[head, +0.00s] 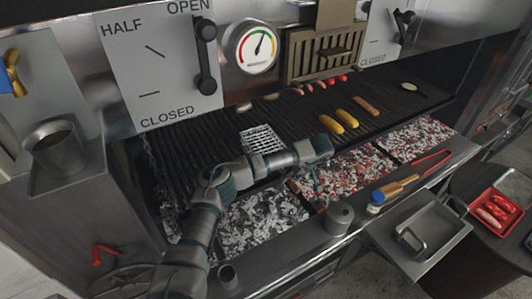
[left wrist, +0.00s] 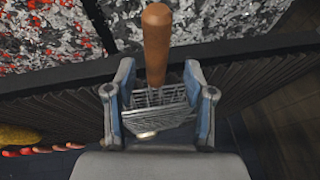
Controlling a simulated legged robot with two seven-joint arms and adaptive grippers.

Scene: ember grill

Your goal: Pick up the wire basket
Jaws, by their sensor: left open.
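The wire basket (head: 262,139) lies on the dark grill grate, its mesh showing behind my left arm in the head view. Its brown wooden handle (head: 293,186) points toward the front edge, over the coals. My left gripper (head: 306,178) is over the handle side, its fingers partly hidden by the wrist. In the left wrist view, my left gripper (left wrist: 159,70) is open, with a blue-grey finger on each side of the handle (left wrist: 156,45) and the wire mesh (left wrist: 155,115) beyond. I cannot tell whether either finger touches it. My right gripper is not in view.
Corn (head: 345,119) and sausages lie on the grate (head: 205,150) to the right. Grey and glowing coals (head: 360,168) lie below its front. A brush (head: 393,190), red tongs (head: 433,162) and a metal cup (head: 339,217) are along the front ledge. A metal tray (head: 440,225) stands lower right.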

